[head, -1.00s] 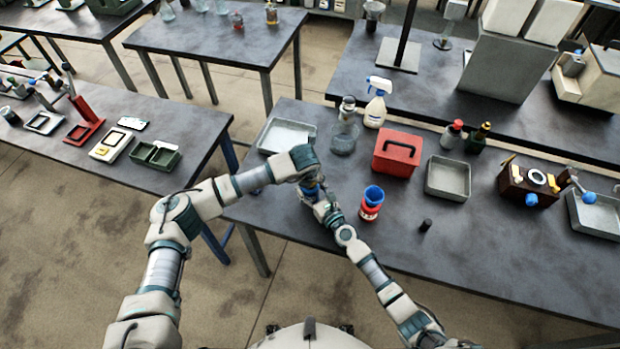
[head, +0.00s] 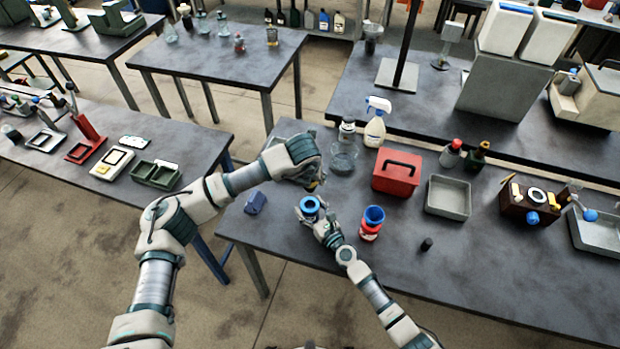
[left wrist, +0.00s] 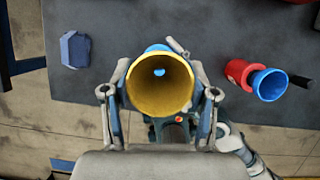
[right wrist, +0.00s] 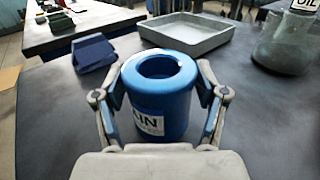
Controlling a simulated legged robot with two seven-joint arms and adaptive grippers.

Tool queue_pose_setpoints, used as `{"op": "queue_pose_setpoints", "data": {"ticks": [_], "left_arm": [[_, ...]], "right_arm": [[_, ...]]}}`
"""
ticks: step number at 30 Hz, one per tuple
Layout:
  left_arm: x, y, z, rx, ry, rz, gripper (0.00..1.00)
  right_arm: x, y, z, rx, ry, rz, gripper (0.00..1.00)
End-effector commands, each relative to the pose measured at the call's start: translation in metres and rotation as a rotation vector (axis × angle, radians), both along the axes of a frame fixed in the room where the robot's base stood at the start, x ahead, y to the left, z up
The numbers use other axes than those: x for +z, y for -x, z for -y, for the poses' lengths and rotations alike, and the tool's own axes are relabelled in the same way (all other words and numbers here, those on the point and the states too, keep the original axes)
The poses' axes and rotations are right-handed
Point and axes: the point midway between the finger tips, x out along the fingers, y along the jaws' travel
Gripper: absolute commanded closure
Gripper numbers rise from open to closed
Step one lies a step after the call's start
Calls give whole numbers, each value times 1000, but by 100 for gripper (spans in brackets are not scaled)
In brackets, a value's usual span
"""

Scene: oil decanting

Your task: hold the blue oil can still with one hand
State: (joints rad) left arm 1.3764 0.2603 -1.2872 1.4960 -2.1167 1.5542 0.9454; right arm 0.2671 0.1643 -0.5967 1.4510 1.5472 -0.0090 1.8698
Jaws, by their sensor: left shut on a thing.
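The blue oil can (head: 310,207) stands upright on the table near its front-left edge, with its round open top showing. In the right wrist view the can (right wrist: 160,100) sits between the two fingers of my right gripper (right wrist: 160,85). The fingers are close along both its sides, but I cannot tell whether they press on it. A white label with dark letters faces that camera. My left gripper (left wrist: 160,95) is shut on a yellow funnel (left wrist: 148,108), with a small blue spot showing through its hole. In the head view my left arm mostly hides that gripper.
A red can with a blue funnel (head: 374,215) stands close right of my right gripper. A small blue block (head: 256,202) lies left of the can. A red toolbox (head: 396,172), a glass beaker (head: 343,158), a spray bottle (head: 375,130) and a grey tray (head: 448,196) stand behind.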

Motion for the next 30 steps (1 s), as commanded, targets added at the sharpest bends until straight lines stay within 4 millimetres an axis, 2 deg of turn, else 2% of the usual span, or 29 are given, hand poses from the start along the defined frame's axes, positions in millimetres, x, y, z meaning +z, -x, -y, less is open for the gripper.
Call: {"op": "queue_pose_setpoints", "data": {"ticks": [14, 20, 24, 30], "left_arm": [[0, 0, 0, 0, 0, 0, 68], [0, 0, 0, 0, 0, 1, 68], [0, 0, 0, 0, 0, 1, 68], [-1, -1, 0, 0, 0, 0, 68]], "right_arm": [[0, 4, 1, 1, -3, 1, 7], [-2, 29, 18, -4, -3, -5, 7], [-2, 57, 37, -1, 2, -3, 7], [-3, 87, 57, 0, 2, -2, 7]]}}
